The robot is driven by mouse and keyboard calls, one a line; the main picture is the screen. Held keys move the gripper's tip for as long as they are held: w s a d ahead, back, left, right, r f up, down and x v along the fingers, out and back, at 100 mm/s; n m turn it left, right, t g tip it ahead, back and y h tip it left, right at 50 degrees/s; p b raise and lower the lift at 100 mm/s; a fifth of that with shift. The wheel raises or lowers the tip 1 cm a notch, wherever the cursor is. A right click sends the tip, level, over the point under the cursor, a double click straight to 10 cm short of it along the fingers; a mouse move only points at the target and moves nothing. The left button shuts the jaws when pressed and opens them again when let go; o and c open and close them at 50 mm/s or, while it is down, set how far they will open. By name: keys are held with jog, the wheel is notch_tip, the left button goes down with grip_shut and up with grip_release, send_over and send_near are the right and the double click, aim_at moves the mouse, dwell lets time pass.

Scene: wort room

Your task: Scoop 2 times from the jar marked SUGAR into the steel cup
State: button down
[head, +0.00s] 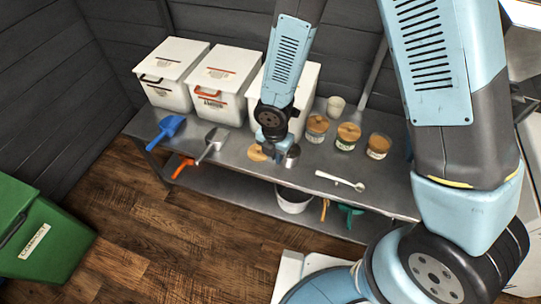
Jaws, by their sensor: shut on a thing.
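Three small jars with tan tops stand on the steel bench: a left jar (317,129), a middle jar (347,137) and a right jar (378,147). Their labels are too small to read, so I cannot tell which is SUGAR. The steel cup (292,156) stands just right of my gripper (273,146). A round tan lid (257,153) shows at the left of my gripper's tips. My gripper points down and is shut, seemingly on this lid; the contact is partly hidden. A light-coloured scoop (341,180) lies near the bench's front edge, apart from my gripper.
White bins (220,85) line the back of the bench (235,155). A blue scoop (168,129) and a metal scoop (212,143) lie at its left. A pale cup (336,106) stands behind the jars. A white bucket (293,200) is below; a green bin (40,235) stands left.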

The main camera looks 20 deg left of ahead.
jog(key=shift+w+d+r+g, duration=0.15)
jog(key=shift+w+r+g, duration=0.15)
jog(key=shift+w+g, duration=0.15)
jog(key=shift+w+d+r+g+y, duration=0.2)
jog(key=shift+w+r+g+y, duration=0.15)
jog(key=shift+w+r+g, duration=0.6)
jog(key=shift+w+d+r+g+y, duration=0.2)
jog(key=shift+w+r+g+y, duration=0.15)
jog(key=shift+w+r+g, duration=0.55)
jog(key=shift+w+d+r+g+y, duration=0.15)
jog(key=shift+w+r+g, duration=0.05)
jog(key=shift+w+g, duration=0.35)
jog(key=shift+w+d+r+g+y, duration=0.1)
jog(key=shift+w+d+r+g, duration=0.1)
jog(key=shift+w+g, duration=0.35)
jog(key=shift+w+d+r+g+y, duration=0.15)
jog(key=shift+w+g, duration=0.35)
jog(key=shift+g, duration=0.1)
